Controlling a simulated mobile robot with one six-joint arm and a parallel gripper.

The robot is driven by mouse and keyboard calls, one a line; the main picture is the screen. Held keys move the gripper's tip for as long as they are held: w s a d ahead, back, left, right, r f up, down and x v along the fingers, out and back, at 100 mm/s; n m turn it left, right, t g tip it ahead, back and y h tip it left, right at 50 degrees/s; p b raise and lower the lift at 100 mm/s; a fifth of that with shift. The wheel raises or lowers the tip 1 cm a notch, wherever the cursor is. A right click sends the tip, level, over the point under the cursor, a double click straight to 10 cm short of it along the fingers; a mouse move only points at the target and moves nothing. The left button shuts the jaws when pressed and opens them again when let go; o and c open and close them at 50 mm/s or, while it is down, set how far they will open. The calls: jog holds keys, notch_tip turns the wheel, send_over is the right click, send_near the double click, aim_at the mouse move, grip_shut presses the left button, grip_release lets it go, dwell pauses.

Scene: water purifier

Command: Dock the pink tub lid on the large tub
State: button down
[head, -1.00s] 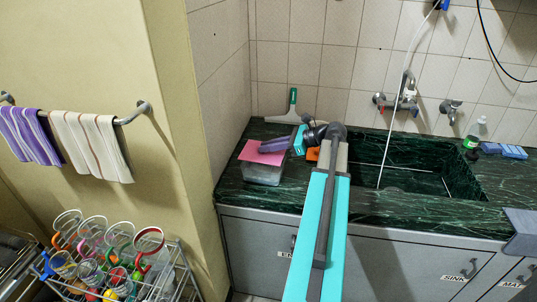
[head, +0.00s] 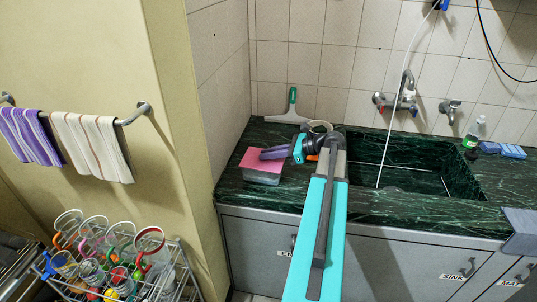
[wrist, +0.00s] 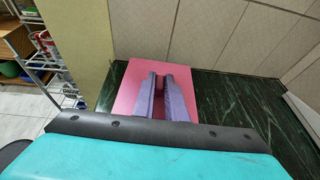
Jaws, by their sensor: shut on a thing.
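The pink tub lid (head: 263,166) lies over the top of the large tub (head: 262,178), a clear grey box on the left end of the dark green counter. The lid looks nearly level and lined up with the tub, but I cannot tell if its rim is seated all round. My gripper (head: 262,155) reaches in from the right, with its purple-grey fingers over the lid. In the wrist view the fingers (wrist: 160,76) are shut on a part at the lid's middle, with the pink lid (wrist: 125,98) spread around them. The tub is hidden there under the lid.
A green-handled squeegee (head: 291,105) stands behind the tub by the tiled wall. An orange item (head: 312,157) is partly hidden by my arm. The sink basin (head: 400,170) is to the right. The wall (head: 228,110) is close on the left.

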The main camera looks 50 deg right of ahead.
jog(key=shift+f, duration=0.15)
jog(key=c, duration=1.8)
grip_release()
jog(key=shift+s+r, duration=0.15)
jog(key=shift+r, duration=0.05)
jog(key=b+v, duration=0.2)
jog(key=v, duration=0.9)
jog(key=shift+s+d+r, duration=0.25)
